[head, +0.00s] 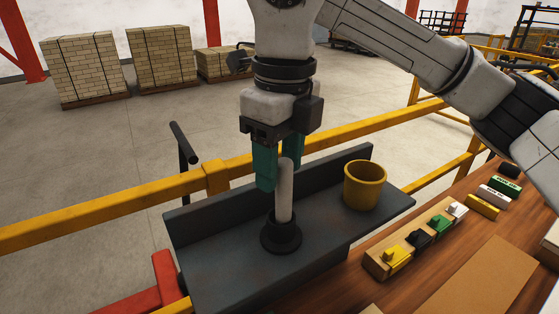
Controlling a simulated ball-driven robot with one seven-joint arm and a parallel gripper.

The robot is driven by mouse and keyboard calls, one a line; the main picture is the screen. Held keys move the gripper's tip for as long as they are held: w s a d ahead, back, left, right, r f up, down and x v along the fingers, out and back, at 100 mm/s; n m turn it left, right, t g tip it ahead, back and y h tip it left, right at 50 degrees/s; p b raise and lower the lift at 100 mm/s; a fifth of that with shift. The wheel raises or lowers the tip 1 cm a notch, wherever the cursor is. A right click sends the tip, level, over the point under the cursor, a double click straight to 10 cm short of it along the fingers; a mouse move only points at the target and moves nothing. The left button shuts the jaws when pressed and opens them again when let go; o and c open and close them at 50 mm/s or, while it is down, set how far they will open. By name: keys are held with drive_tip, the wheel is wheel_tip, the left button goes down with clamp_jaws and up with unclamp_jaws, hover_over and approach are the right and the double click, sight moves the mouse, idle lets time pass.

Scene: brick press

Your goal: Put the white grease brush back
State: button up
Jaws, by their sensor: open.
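The white grease brush (285,195) stands upright in a black round holder (281,238) on the grey shelf. Only its pale handle shows; its lower end is hidden inside the holder. My gripper (279,178) points down with its teal fingers open, at the height of the upper handle. One finger is left of the handle, and the other is partly hidden behind the handle's top. I cannot tell whether either finger touches it.
A yellow cup (365,186) stands on the grey shelf (215,262) to the right. A wooden block with coloured knobs (378,267) and several small blocks lie on the brown bench. A yellow rail (110,214) runs behind the shelf.

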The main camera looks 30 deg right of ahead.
wheel_tip(320, 180, up, 12)
drive_tip(key=b, duration=0.1)
drive_tip(key=shift+s+b, duration=0.3)
drive_tip(key=shift+s+d+f, duration=0.1)
drive_tip(key=shift+f, duration=0.05)
